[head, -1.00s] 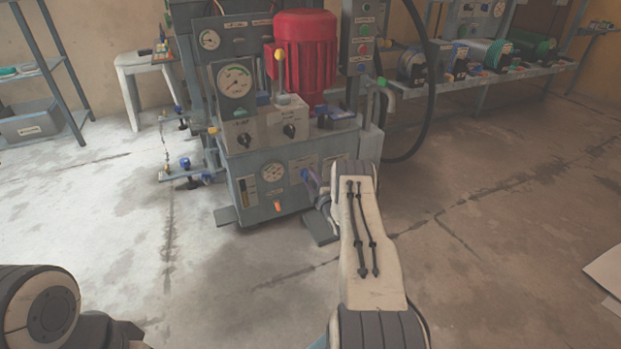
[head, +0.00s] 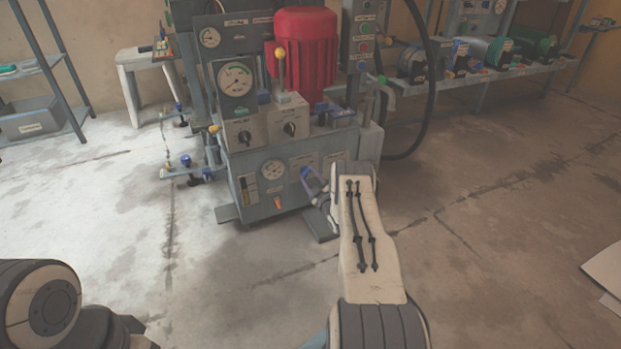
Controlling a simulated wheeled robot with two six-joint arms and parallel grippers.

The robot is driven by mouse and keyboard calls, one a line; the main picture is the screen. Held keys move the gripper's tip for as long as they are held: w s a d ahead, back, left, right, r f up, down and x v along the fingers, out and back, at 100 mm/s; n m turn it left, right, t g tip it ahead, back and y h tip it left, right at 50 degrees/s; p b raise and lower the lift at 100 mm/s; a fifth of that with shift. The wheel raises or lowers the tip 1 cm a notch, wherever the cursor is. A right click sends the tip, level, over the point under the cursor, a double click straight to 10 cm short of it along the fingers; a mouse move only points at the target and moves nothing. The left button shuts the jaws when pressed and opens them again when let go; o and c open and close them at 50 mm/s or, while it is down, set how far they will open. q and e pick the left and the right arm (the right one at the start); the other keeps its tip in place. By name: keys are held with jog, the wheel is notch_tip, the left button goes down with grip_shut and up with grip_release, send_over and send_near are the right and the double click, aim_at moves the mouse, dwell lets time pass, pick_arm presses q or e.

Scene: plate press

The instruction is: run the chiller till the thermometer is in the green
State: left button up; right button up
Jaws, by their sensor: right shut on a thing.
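The press's grey tank (head: 240,197) has a round white dial (head: 273,169) on its front, perhaps the thermometer; its needle and colours are too small to read. My right gripper (head: 312,180) is at the tank's front face, just right of this dial. It is shut on a small part there, which the fingers and arm mostly hide; I cannot tell which control it is. Two black rotary knobs (head: 290,129) sit on grey boxes above the tank; their labels are unreadable. My left gripper is out of view; only part of my left arm shows at lower left.
A larger gauge with a green arc (head: 236,78), a yellow-ball lever (head: 280,53) and a red motor (head: 305,50) are above. A black hose (head: 430,100) hangs at right. A workbench (head: 480,78) stands behind right, a stool (head: 150,60) behind left.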

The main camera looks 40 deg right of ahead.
jog(key=shift+s+f, duration=0.1)
jog(key=o, duration=1.4)
jog(key=shift+c, duration=0.2)
jog(key=p+v, duration=0.6)
jog(key=v, duration=0.4)
jog(key=shift+s, duration=0.15)
jog(key=shift+a, duration=0.1)
